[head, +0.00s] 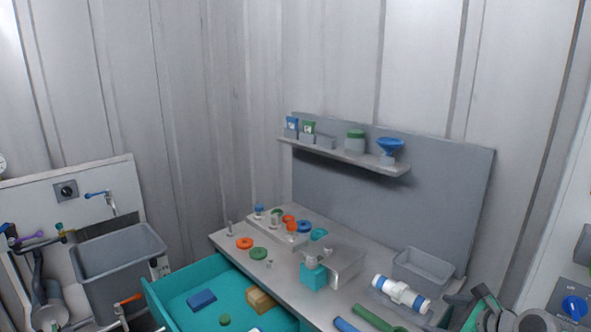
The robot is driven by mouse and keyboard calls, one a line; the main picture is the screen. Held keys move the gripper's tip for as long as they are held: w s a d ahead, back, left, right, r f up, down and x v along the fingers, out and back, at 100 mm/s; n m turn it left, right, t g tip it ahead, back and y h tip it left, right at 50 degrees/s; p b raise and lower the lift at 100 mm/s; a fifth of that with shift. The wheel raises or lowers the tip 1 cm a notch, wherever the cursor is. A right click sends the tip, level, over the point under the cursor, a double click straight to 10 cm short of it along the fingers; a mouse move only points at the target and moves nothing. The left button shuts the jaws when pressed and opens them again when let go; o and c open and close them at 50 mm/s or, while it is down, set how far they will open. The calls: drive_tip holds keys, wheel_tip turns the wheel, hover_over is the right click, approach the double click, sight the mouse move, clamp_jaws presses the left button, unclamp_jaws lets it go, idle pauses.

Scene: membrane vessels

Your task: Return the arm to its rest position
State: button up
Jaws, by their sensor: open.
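My gripper (466,304) shows at the lower right, cut off by the bottom edge of the head view. Its dark green-grey fingers are spread, with nothing seen between them. It appears in front of the bench's right end, right of a white cylinder with blue bands (401,294). How far it is above the bench cannot be told. Most of my arm is out of view.
The grey bench (287,268) holds orange, green and blue rings, a teal-fronted block (313,277) and a grey bin (423,272). A teal drawer (163,300) stands open with blocks inside. A shelf (335,152) holds containers. A grey sink (118,250) is at left.

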drive_tip(key=s+a+n+g, duration=0.3)
drive_tip(key=a+n+g, duration=0.1)
drive_tip(key=a+n, duration=0.85)
drive_tip(key=s+a+n+g+h, duration=0.1)
drive_tip(key=s+a+n, duration=0.3)
drive_tip(key=s+n, duration=0.2)
drive_tip(key=s+a+n+g+h+p, duration=0.1)
drive_tip(key=s+a+n+g+h, duration=0.1)
drive_tip(key=s+a+n, duration=0.2)
drive_tip(key=s+n, duration=0.2)
drive_tip(key=n, duration=0.2)
drive_tip(key=shift+s+a+f, duration=0.2)
drive_tip(key=shift+s+f, duration=0.05)
drive_tip(key=shift+a, duration=0.1)
